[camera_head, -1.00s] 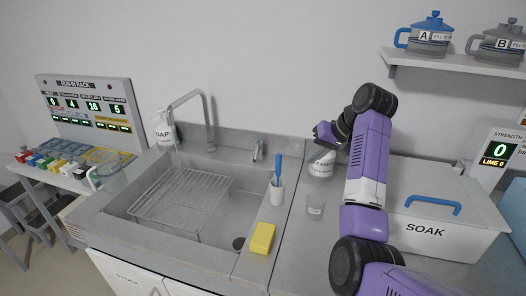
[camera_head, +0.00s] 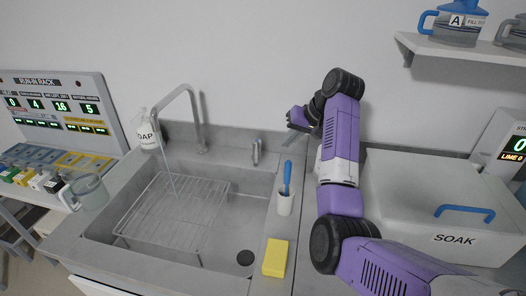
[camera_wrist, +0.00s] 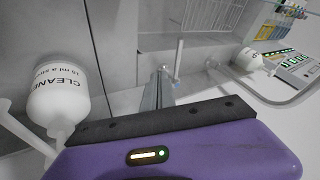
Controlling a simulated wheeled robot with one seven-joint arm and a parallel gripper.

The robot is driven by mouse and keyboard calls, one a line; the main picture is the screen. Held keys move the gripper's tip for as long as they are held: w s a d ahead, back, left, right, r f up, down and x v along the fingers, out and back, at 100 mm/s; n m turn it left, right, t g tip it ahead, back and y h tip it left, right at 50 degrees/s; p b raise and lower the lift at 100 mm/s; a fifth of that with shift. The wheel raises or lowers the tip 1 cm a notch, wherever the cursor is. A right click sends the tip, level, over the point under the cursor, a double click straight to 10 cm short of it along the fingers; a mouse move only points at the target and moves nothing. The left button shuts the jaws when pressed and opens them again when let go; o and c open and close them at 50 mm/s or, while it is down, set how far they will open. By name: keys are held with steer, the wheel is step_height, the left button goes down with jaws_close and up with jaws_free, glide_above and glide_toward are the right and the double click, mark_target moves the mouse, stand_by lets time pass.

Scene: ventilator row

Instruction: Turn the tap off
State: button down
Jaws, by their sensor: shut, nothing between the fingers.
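The grey tap spout (camera_head: 192,112) arches over the sink, and a thin stream of water (camera_head: 167,170) falls from it onto the wire rack. A short upright tap lever (camera_head: 256,152) stands on the sink's back ledge, right of the spout. It also shows in the wrist view (camera_wrist: 178,58), just beyond my fingertips. My gripper (camera_head: 297,120) is above and to the right of the lever. In the wrist view its fingers (camera_wrist: 158,88) are together and empty, pointing towards the lever. I cannot tell whether they touch it, but the head view suggests a gap.
A cleaner bottle (camera_wrist: 58,95) stands close beside my gripper in the wrist view. A soap bottle (camera_head: 147,132) is by the spout. A cup with a blue brush (camera_head: 285,200) and a yellow sponge (camera_head: 275,257) are right of the sink. The SOAK box (camera_head: 420,215) stands further right.

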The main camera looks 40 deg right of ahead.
mark_target(256, 152)
steer(key=w+a+f+p, duration=0.1)
steer(key=w+a+f, duration=0.2)
steer(key=w+f, duration=0.3)
steer(key=shift+w+a+f+p, duration=0.3)
steer(key=shift+a+f+p, duration=0.1)
steer(key=shift+f, duration=0.15)
steer(key=shift+a, duration=0.1)
